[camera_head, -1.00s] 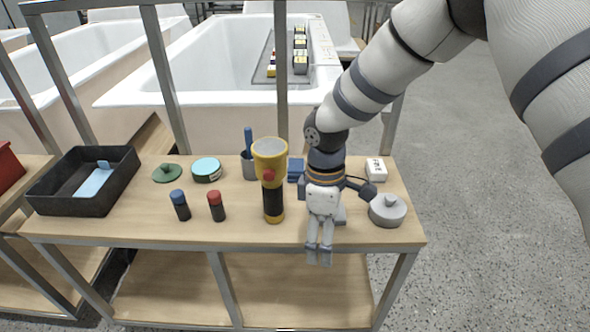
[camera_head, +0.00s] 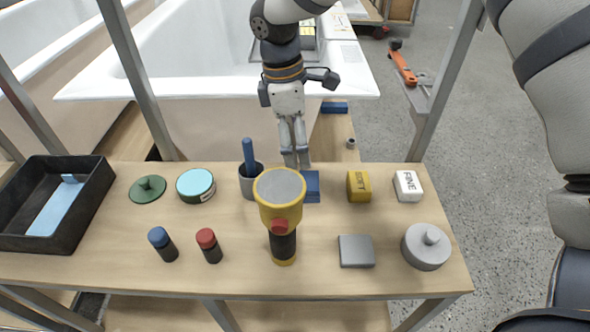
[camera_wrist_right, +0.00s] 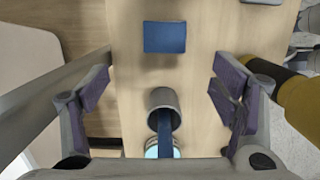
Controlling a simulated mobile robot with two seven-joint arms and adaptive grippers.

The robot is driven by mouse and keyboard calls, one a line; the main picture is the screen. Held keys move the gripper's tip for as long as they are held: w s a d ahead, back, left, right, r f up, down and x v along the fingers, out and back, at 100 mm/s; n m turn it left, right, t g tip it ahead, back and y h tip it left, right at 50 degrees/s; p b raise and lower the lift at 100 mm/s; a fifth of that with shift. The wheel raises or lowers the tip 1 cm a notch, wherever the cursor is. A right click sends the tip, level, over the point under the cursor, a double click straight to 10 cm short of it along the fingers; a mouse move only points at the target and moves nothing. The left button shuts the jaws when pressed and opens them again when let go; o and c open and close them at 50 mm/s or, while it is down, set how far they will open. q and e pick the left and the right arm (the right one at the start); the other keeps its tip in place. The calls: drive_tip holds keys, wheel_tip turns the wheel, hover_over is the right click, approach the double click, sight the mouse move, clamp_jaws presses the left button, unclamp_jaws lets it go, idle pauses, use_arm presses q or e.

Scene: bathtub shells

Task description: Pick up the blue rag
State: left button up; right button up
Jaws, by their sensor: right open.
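The blue rag (camera_head: 312,188) is a small flat dark-blue square on the wooden tabletop. It lies behind the yellow flashlight, partly hidden by it in the head view. In the right wrist view the rag (camera_wrist_right: 165,37) shows whole at the top, ahead of the fingers. My right gripper (camera_head: 296,160) points down at the table's back edge, just behind and left of the rag. In the right wrist view the gripper (camera_wrist_right: 160,92) is open and empty, its fingers wide apart. My left gripper is not in view.
A grey cup (camera_head: 250,182) with a blue-handled tool stands left of the rag, and the yellow-and-black flashlight (camera_head: 280,215) stands in front. A yellow block (camera_head: 359,186), white block (camera_head: 408,186), grey square (camera_head: 356,251) and round grey lidded piece (camera_head: 426,247) lie to the right.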

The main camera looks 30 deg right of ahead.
sight(309, 181)
drive_tip(key=f, duration=0.3)
drive_tip(key=s+d+f, duration=0.1)
drive_tip(key=f, duration=0.3)
drive_tip(key=s+d+f, duration=0.1)
drive_tip(key=f, duration=0.3)
drive_tip(key=shift+a+r, duration=0.1)
drive_tip(key=c, duration=1.2)
